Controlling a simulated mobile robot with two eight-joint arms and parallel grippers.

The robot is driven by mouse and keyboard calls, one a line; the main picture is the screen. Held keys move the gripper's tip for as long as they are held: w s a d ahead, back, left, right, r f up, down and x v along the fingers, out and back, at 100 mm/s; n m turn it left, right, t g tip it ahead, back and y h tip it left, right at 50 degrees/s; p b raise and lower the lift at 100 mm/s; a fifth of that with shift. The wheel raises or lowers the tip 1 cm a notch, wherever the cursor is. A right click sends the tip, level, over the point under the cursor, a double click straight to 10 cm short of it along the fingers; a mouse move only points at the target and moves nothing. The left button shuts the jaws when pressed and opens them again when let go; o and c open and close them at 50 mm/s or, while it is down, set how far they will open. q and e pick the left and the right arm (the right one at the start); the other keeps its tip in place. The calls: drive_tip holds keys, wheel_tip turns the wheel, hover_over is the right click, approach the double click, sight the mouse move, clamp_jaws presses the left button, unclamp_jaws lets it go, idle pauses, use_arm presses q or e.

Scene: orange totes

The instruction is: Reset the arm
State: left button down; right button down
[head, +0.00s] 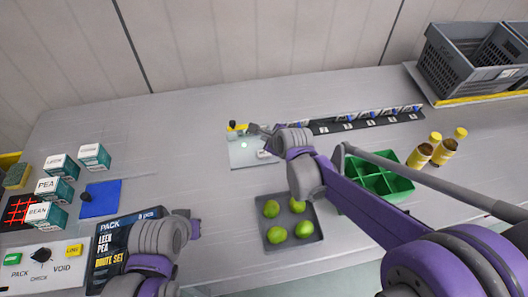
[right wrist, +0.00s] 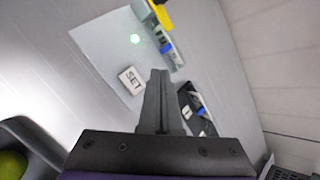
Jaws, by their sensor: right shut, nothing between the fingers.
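My right arm reaches from the lower right across the table in the head view. Its gripper (head: 257,129) is over the right part of a pale plate (head: 242,154). In the right wrist view the fingers (right wrist: 159,76) are shut together and empty, pointing toward the plate, beside a white SET block (right wrist: 131,80). Whether the fingertips touch anything is unclear.
A dark tray (head: 291,244) holds several green fruits. A green divided tray (head: 402,186) lies partly behind my right arm. Yellow-lidded jars (head: 443,151), a grey crate (head: 452,70) and a dark strip (head: 365,121) are at right. Labelled boxes (head: 94,156) stand at left.

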idle(0.4)
drive_tip(key=s+d+n+h, duration=0.1)
drive_tip(key=s+d+n, duration=0.3)
drive_tip(key=s+n, duration=0.1)
drive_tip(key=s+d+r+n+g+h, duration=0.1)
drive_tip(key=s+d+n, duration=0.4)
drive_tip(key=s, duration=0.3)
drive_tip(key=s+d+n, duration=0.4)
drive_tip(key=s+n, duration=0.2)
drive_tip(key=shift+s+d+r+g+h, duration=0.25)
drive_tip(key=shift+d+r+g+h, duration=0.05)
drive_tip(key=shift+d+g+h, duration=0.1)
drive_tip(key=s+d+f+n, duration=0.2)
drive_tip(key=s+d+n, duration=0.1)
drive_tip(key=s+n, duration=0.3)
drive_tip(key=shift+s+f+g+h, duration=0.2)
drive_tip(key=shift+s+g+h, duration=0.2)
drive_tip(key=shift+s, duration=0.3)
drive_tip(key=shift+d, duration=0.1)
